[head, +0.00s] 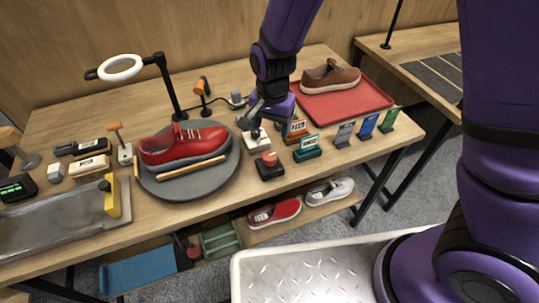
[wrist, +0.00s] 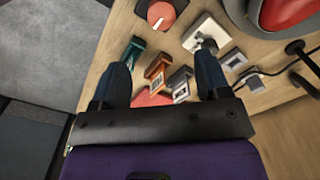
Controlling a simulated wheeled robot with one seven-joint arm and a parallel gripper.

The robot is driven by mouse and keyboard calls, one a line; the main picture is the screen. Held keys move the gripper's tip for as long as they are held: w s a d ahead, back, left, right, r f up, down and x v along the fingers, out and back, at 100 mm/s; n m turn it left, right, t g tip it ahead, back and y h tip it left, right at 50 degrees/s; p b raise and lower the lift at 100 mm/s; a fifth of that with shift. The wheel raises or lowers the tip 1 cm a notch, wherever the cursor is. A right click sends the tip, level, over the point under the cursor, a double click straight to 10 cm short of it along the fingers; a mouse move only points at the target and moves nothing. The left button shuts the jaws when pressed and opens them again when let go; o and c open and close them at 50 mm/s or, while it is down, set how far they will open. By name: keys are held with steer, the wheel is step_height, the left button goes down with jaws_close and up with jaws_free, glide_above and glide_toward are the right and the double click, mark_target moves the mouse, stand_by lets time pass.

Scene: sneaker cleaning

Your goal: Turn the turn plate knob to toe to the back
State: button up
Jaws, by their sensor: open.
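The turn plate (head: 160,190) is a dark grey disc on the bench in the head view, with a red sneaker (head: 185,143) lying across it. The knob (head: 269,158) is orange-red on a dark block, to the right of the plate. In the wrist view the knob (wrist: 160,14) shows a white pointer mark at the top edge. My gripper (head: 257,112) is above the bench, behind the knob. In the wrist view my gripper (wrist: 160,78) has its two dark fingers apart and nothing held. The knob is beyond the fingertips, not between them.
A white-based switch (wrist: 204,40) stands beside the knob. Several small sign holders, including an orange one (head: 296,127) and a teal one (head: 308,148), are close on the right. A ring lamp (head: 121,67) stands behind the plate. A red tray (head: 345,103) holds a brown shoe.

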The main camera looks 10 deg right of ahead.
mark_target(269, 155)
steer(key=shift+s+a+f, duration=0.1)
steer(key=shift+a+f, duration=0.05)
steer(key=shift+f, duration=0.4)
steer(key=shift+a+f, duration=0.1)
steer(key=shift+f, duration=0.45)
step_height(269, 155, down, 10)
steer(key=shift+r, duration=0.2)
steer(key=c, duration=0.9)
